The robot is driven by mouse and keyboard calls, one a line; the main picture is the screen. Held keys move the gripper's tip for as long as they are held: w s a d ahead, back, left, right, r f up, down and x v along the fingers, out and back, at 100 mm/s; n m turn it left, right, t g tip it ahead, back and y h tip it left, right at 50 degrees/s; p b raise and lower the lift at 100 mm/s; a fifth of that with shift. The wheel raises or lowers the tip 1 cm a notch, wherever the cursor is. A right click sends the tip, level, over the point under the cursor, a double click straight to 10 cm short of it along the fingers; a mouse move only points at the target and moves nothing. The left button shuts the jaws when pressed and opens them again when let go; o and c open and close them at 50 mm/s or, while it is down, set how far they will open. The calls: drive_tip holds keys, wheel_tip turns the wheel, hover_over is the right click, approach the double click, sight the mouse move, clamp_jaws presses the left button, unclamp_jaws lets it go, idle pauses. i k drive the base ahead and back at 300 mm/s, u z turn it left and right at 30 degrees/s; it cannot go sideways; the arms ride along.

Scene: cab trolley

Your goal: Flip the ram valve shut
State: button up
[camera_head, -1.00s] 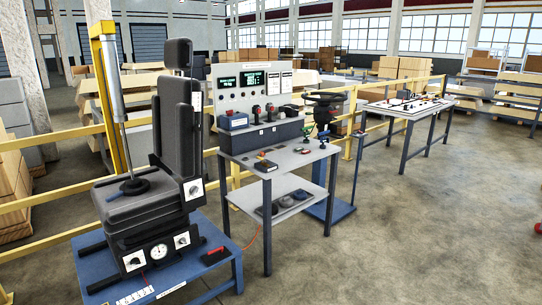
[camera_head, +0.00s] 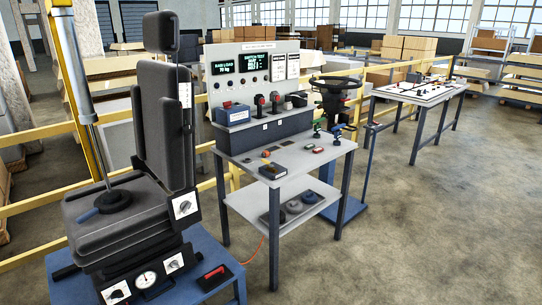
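A seat (camera_head: 165,130) stands on a blue stand at the left, with a grey ram cylinder (camera_head: 72,60) above its cushion. The ram's rod ends in a round black pad (camera_head: 114,201) on the cushion. Two small upright fittings stand at the right end of the grey workbench (camera_head: 240,163): a green-topped one (camera_head: 317,130) and a blue-topped one (camera_head: 337,132). They look like valves, but I cannot tell which is the ram valve or how its lever is set. My gripper is not in view.
A panel with green displays (camera_head: 249,62) stands behind the workbench. A steering wheel (camera_head: 336,82) on a blue stand is beside it. A yellow railing (camera_head: 30,208) runs behind. A second table (camera_head: 420,92) stands at the back right. The concrete floor at right is clear.

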sight(265, 161)
drive_tip(key=i, duration=1.4)
drive_tip(key=u, duration=0.45)
drive_tip(key=k, duration=0.45)
drive_tip(key=u, duration=0.65)
drive_tip(key=k, duration=0.55)
drive_tip(key=u, duration=0.65)
drive_tip(key=k, duration=0.45)
drive_tip(key=u, duration=0.15)
drive_tip(key=i, duration=0.55)
drive_tip(key=z, duration=0.1)
